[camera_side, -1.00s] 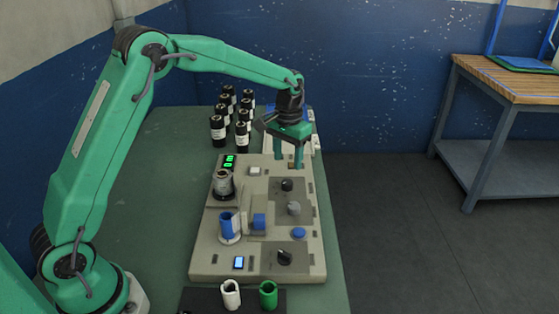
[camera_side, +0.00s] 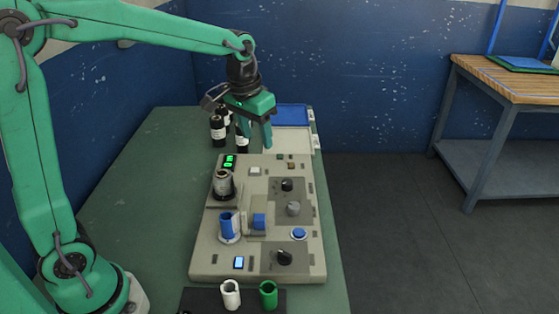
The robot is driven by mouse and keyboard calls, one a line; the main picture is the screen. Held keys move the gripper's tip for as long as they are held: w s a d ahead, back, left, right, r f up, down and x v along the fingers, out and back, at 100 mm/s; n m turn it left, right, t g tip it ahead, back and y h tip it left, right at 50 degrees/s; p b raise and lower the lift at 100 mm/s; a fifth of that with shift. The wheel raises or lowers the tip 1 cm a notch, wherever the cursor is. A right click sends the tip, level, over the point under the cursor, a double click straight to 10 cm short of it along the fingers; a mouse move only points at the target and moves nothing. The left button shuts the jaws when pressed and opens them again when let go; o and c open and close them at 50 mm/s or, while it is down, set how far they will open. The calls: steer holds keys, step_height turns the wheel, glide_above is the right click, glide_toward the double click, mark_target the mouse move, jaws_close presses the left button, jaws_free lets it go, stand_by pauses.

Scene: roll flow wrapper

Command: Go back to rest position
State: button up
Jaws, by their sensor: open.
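My gripper (camera_side: 256,137) hangs in the air above the back edge of the beige control panel (camera_side: 205,262), pointing down. Its green fingers are apart with nothing seen between them. The panel carries black and grey knobs, buttons, a green-lit display (camera_side: 229,162), a dark-topped metallic cylinder (camera_side: 223,184) and a blue cylinder (camera_side: 227,226) on a white round base. My gripper touches none of these.
Several black bottles (camera_side: 218,131) stand behind the panel, partly hidden by my gripper. A blue tray (camera_side: 292,116) and a white tray (camera_side: 290,142) lie at the back right. White (camera_side: 231,294) and green (camera_side: 268,295) hollow cylinders stand in front. The green table (camera_side: 140,225) is clear at left.

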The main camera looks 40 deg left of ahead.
steer(key=s+r+t, duration=0.1)
steer(key=s+t, duration=0.2)
steer(key=s, duration=1.7)
steer(key=shift+r+m, duration=0.3)
steer(key=shift+r, duration=0.05)
